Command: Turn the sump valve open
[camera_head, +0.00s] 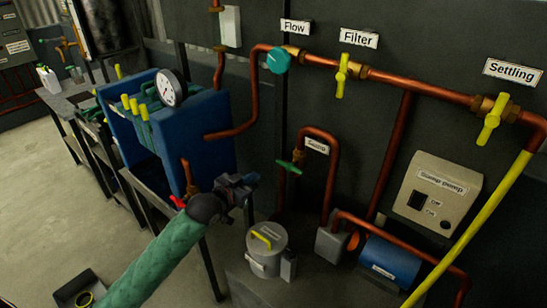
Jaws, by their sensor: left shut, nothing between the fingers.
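The sump valve (289,167) has a green handle and sits on a copper pipe just left of a small label (317,146) that seems to read "Sump". Its handle slants slightly down to the right. My left gripper (250,181) is shut and empty, to the left of the valve and a little lower in the picture, apart from it. My left arm, in a green sleeve, reaches up from the bottom left. My right gripper is out of view.
A blue machine (213,125) with a gauge (171,87) stands left of the gripper. A grey canister (267,250) and a blue pump (388,262) are below the valve. Yellow Filter (342,76) and Settling (492,118) valves and a teal Flow valve (278,60) line the upper pipe.

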